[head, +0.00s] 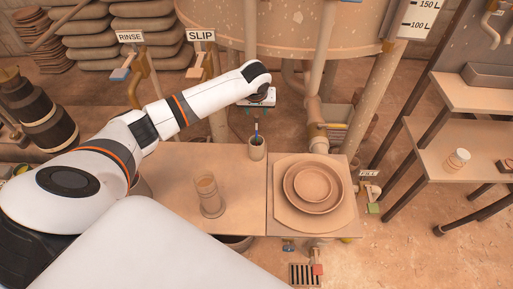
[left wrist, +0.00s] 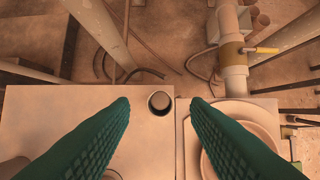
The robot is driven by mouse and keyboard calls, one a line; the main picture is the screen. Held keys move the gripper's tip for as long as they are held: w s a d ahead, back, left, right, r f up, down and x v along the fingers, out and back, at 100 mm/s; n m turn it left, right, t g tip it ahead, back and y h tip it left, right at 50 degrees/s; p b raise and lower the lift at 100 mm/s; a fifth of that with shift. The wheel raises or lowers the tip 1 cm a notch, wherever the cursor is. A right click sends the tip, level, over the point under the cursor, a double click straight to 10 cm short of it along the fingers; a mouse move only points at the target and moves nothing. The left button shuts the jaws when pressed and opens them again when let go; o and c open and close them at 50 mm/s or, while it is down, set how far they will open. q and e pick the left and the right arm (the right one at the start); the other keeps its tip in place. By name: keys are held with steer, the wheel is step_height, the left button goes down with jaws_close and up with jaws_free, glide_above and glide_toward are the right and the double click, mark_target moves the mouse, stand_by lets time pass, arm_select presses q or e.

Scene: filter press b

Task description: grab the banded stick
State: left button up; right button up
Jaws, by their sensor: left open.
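A thin stick (head: 256,130) with a blue part stands upright in a small beige cup (head: 257,150) near the table's far edge. In the left wrist view the cup (left wrist: 160,102) is seen from above as a round, dark opening; I cannot make out the stick there. My left gripper (head: 257,109) is above and just beyond the cup in the head view. Its two green ridged fingers are spread wide in the left wrist view (left wrist: 160,108), with the cup between their tips and nothing held. My right gripper is not in view.
A large tank on legs (head: 270,28) rises behind. Shelves (head: 435,155) stand at right.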

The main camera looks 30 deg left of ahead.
mark_target(257, 116)
arm_select(q)
steer(key=shift+x, duration=2.95)
steer(key=shift+s+d, duration=0.1)
steer(key=shift+s, duration=0.05)
jaws_close()
